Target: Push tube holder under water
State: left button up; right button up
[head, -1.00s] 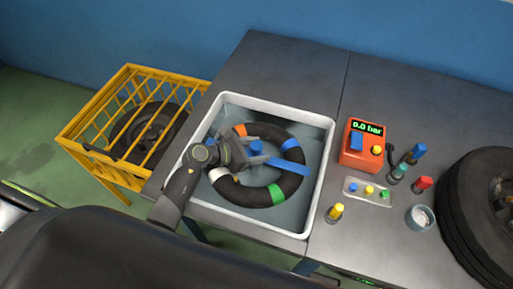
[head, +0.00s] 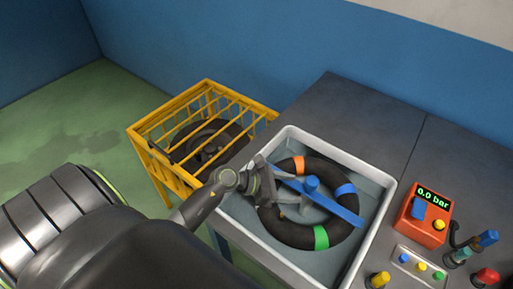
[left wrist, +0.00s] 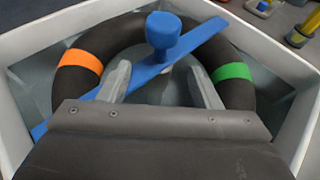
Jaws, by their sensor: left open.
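The tube holder (head: 333,203) is a blue bar with an upright round knob. It lies across a black tube (head: 284,232) with coloured bands, inside a white-rimmed basin (head: 381,211). In the left wrist view the holder (left wrist: 163,38) runs diagonally over the tube (left wrist: 78,90). My left gripper (head: 270,186) is open and empty at the left side of the tube. In the left wrist view its fingers (left wrist: 160,82) point toward the knob, one to each side, short of it. The water level is hard to tell. My right gripper is not in view.
An orange pressure box (head: 424,218) reading 0.0 bar stands right of the basin. A small tray (head: 419,265) of coloured caps and several bottles lie near it. A yellow cage (head: 160,158) with a tyre stands left of the grey bench (head: 364,115).

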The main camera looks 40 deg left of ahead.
pick_arm(q)
jog(key=b+v, duration=0.2)
jog(key=v, duration=0.8)
jog(key=shift+s+a, duration=0.1)
jog(key=shift+a, duration=0.05)
